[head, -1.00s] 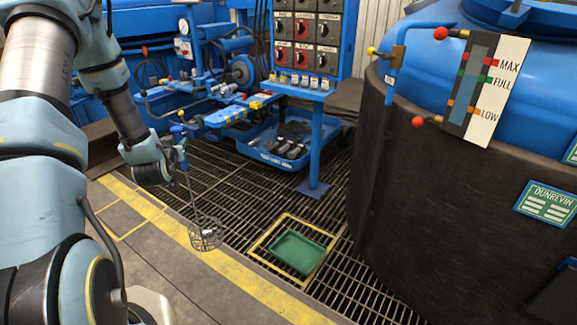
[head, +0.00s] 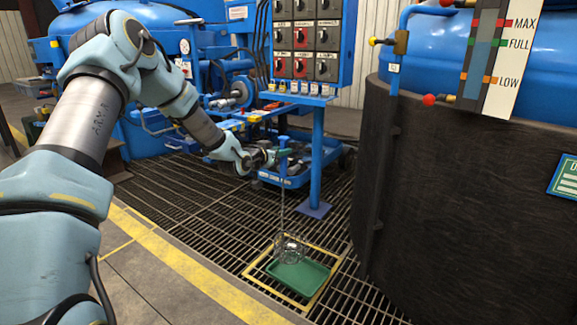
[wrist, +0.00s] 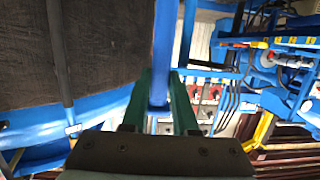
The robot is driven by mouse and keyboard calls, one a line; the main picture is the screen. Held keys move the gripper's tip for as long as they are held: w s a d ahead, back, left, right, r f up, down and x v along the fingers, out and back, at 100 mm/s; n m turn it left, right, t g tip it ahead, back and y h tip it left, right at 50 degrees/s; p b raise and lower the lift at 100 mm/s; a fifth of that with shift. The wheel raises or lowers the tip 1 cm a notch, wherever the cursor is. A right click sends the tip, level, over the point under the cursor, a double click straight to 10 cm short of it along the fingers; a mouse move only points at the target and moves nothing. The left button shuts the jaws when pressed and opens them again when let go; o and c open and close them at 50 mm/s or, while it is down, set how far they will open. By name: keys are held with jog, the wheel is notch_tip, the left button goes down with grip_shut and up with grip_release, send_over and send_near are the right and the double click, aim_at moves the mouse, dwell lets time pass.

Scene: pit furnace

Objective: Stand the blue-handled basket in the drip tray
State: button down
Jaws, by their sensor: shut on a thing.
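The blue-handled basket is a small wire basket (head: 290,248) on a long thin rod with a blue handle (head: 284,150) at the top. My gripper (head: 272,156) is shut on the blue handle, and the basket hangs upright below it. In the wrist view the green fingers (wrist: 160,105) close on the blue handle (wrist: 163,60). The green drip tray (head: 298,275) lies on the floor grating inside a yellow square outline. In the head view the basket overlaps the tray's back left part. I cannot tell whether it touches the tray.
A blue post (head: 317,155) with a switch panel (head: 305,45) stands just behind the handle. A large dark-clad tank (head: 460,190) with a level gauge is close on the right. A blue cart (head: 285,178) is behind. Open grating (head: 215,215) lies left of the tray.

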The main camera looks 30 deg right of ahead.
notch_tip(320, 180, down, 10)
jog(key=d+b, duration=0.2)
jog(key=b, duration=0.4)
jog(key=shift+s+d+m+g+b, duration=0.15)
jog(key=shift+s+m+g+b, duration=0.15)
jog(key=shift+s+b, duration=0.05)
jog(key=shift+f, duration=0.1)
jog(key=shift+w+d, duration=0.1)
jog(key=shift+d, duration=0.05)
dwell(0.3)
jog(key=shift+r+b+x, duration=0.25)
jog(key=shift+b+x, duration=0.1)
jog(key=shift+x, duration=0.6)
jog(key=shift+d, duration=0.1)
jog(key=shift+f, duration=0.2)
